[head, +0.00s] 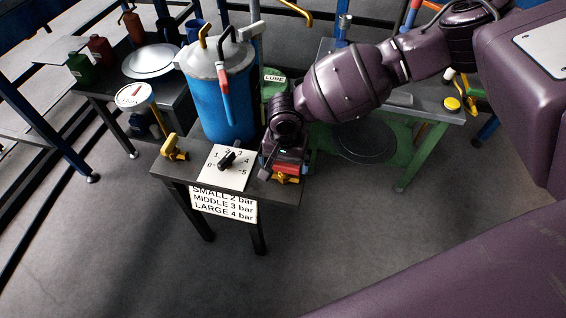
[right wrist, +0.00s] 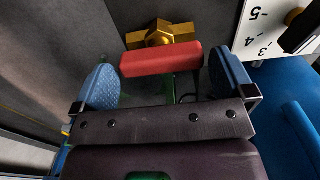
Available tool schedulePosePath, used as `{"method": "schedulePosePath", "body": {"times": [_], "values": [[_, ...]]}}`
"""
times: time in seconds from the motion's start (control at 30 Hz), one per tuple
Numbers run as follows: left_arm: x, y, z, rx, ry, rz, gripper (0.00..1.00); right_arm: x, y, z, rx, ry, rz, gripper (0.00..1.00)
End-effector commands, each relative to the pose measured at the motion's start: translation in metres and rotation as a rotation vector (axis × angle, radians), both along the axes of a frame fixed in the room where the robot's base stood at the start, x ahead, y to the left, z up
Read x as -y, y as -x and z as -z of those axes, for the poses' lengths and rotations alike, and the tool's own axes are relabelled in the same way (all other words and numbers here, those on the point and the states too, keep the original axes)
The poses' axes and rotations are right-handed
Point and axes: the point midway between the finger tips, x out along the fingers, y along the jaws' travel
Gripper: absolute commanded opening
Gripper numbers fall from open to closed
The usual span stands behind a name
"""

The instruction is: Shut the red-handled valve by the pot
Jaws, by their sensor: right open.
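The red-handled valve (head: 287,171) is at the right end of the small dark table, beside the blue pot (head: 226,105). In the right wrist view its red handle (right wrist: 160,60) lies crosswise in front of the brass body (right wrist: 163,34). My right gripper (head: 283,160) is over the valve and hides part of it in the head view. In the right wrist view the gripper (right wrist: 163,78) is open, with one blue finger pad on each side of the handle. Gaps show between the pads and the handle. My left gripper is not in view.
A dial plate (head: 229,180) with a black knob is left of the valve, above a pressure sign (head: 224,203). A yellow fitting (head: 174,148) is at the table's left corner. A red lever (head: 224,82) hangs by the pot. A green table (head: 420,135) stands to the right.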

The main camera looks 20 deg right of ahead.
Motion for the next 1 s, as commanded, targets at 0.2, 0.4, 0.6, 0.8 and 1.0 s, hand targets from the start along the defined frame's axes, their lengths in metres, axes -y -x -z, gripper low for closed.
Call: {"method": "schedulePosePath", "body": {"times": [0.2, 0.4, 0.6, 0.8, 1.0], "values": [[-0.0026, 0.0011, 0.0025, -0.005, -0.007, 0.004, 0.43, -0.0001, -0.0005, 0.0151, 0.001, 0.001, -0.001, 1.0], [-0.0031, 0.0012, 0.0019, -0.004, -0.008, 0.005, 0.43, -0.0001, -0.0009, 0.0152, 0.004, 0.0, -0.001, 1.0], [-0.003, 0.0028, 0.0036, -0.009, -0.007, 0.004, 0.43, -0.0001, -0.0007, 0.0151, 0.003, -0.001, -0.001, 0.86], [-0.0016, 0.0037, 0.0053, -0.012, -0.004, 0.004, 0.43, -0.0002, -0.0006, 0.0152, 0.003, -0.001, -0.001, 0.67], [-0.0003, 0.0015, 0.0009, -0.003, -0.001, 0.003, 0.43, -0.0001, -0.0002, 0.014, 0.003, -0.001, -0.008, 0.67]]}}
